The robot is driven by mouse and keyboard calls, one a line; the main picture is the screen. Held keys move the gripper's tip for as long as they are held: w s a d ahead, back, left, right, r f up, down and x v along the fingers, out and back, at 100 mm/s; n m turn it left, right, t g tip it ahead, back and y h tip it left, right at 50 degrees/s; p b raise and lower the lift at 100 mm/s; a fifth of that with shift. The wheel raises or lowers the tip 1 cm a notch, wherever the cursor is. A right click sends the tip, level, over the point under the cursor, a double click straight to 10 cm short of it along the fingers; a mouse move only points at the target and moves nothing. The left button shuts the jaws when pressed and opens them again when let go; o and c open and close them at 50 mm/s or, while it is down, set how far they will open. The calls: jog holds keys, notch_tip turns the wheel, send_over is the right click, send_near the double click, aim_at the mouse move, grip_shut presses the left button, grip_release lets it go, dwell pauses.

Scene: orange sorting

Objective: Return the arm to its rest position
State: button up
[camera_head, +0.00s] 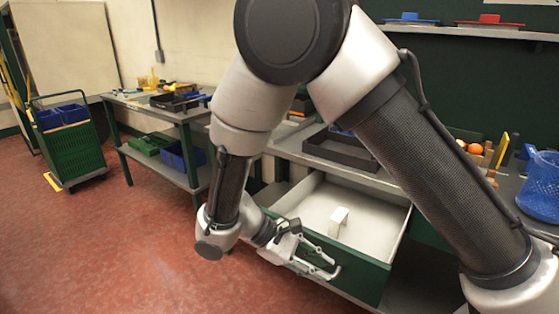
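My arm reaches down across the middle of the head view. My gripper (325,266) is in front of the open drawer (376,272), close to its green front panel. The fingers are spread apart with nothing visible between them. I cannot tell whether the gripper touches the drawer front. A small white block-like object (339,221) stands inside the drawer on its pale floor. My upper arm hides part of the workbench behind.
Oranges (474,148) and a blue mesh basket (540,187) are on the bench at right. A dark tray (341,150) lies on the bench above the drawer. A side table (133,100) and a green cart (72,153) stand at left. The red floor at left is clear.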

jog(key=s+d+r+m+t+y, duration=0.2)
jog(key=d+r+m+y, duration=0.3)
jog(key=d+r, duration=0.7)
jog(key=s+d+r+m+t+y, duration=0.3)
jog(key=d+r+m+y, duration=0.2)
jog(key=d+r, duration=0.8)
jog(key=d+m, duration=0.1)
jog(key=d, duration=0.2)
jog(key=shift+r+t, duration=0.25)
jog(key=shift+t, duration=0.15)
